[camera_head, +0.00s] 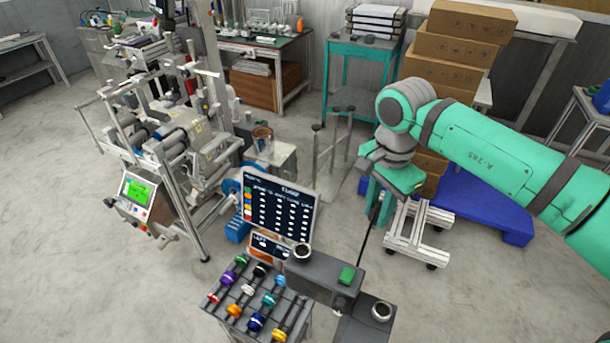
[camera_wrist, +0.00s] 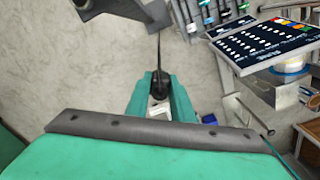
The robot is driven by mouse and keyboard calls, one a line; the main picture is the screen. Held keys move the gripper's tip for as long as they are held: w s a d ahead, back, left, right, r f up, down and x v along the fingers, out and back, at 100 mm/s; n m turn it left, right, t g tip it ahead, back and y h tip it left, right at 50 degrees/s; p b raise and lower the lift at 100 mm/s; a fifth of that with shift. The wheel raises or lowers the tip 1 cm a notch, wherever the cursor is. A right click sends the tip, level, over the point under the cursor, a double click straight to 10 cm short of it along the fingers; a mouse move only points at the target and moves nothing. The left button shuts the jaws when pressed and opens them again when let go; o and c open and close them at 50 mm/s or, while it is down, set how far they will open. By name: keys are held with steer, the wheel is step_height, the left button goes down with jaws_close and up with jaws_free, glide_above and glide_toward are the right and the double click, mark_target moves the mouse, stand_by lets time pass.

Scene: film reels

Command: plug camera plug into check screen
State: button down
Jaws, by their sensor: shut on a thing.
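My gripper (camera_head: 378,208) hangs in the air to the right of the dark screen panel and above the grey boxes. In the wrist view, its teal fingers (camera_wrist: 160,100) are shut on a small black plug (camera_wrist: 160,84). A thin black cable (camera_wrist: 158,45) runs from the plug; in the head view the cable (camera_head: 361,243) slants down toward the grey boxes. The dark screen (camera_head: 275,212), with rows of white marks, stands upright behind a rack; it also shows in the wrist view (camera_wrist: 262,44). The plug is apart from the screen. The plug's tip is hard to make out.
A rack (camera_head: 236,318) of several coloured-ring plugs stands before the screen. Beside it are grey boxes (camera_head: 318,277) with round dark-topped parts and a green button (camera_head: 347,275). A white wheeled frame (camera_head: 418,238) and blue platform (camera_head: 485,210) stand behind my gripper. A machine (camera_head: 170,150) stands left.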

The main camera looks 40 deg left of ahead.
steer(key=s+a+r, duration=0.3)
steer(key=s+r, duration=0.6)
steer(key=s+a+r, duration=0.3)
steer(key=s+r, duration=0.6)
steer(key=r, duration=0.1)
steer(key=shift+s+d+f, duration=0.1)
steer(key=shift+f, duration=4.85)
steer(key=shift+f, duration=0.15)
steer(key=shift+f, duration=1.9)
steer(key=c, duration=1.5)
jaws_free()
